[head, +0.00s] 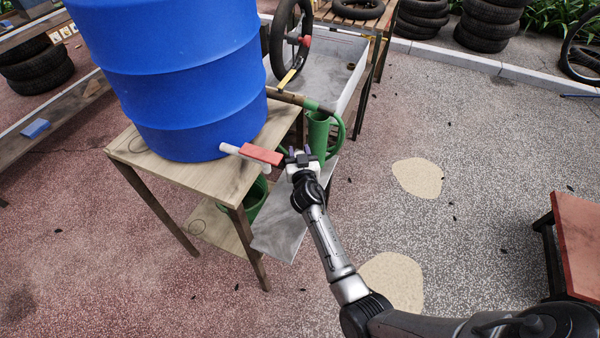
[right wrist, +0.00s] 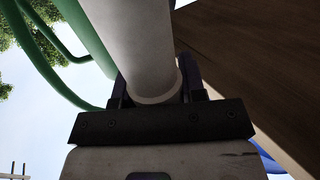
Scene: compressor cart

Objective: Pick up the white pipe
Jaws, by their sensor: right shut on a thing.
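The white pipe (right wrist: 135,45) fills the middle of the right wrist view, running up from between the dark fingers, with its rounded near end close to the palm. My right gripper (right wrist: 157,88) is shut on it. In the head view my right gripper (head: 300,158) is beside the red-handled tap of the blue barrel, in front of a green cylinder. The pipe is hard to make out there, as the gripper covers or blends with it. My left gripper is in neither view.
The blue barrel (head: 180,75) stands on a wooden table (head: 190,178). Its white tap has a red handle (head: 262,155). A green hose (right wrist: 45,50) and the green cylinder (head: 318,132) are close by. A metal sheet (head: 285,232) slopes below. Open paving lies to the right.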

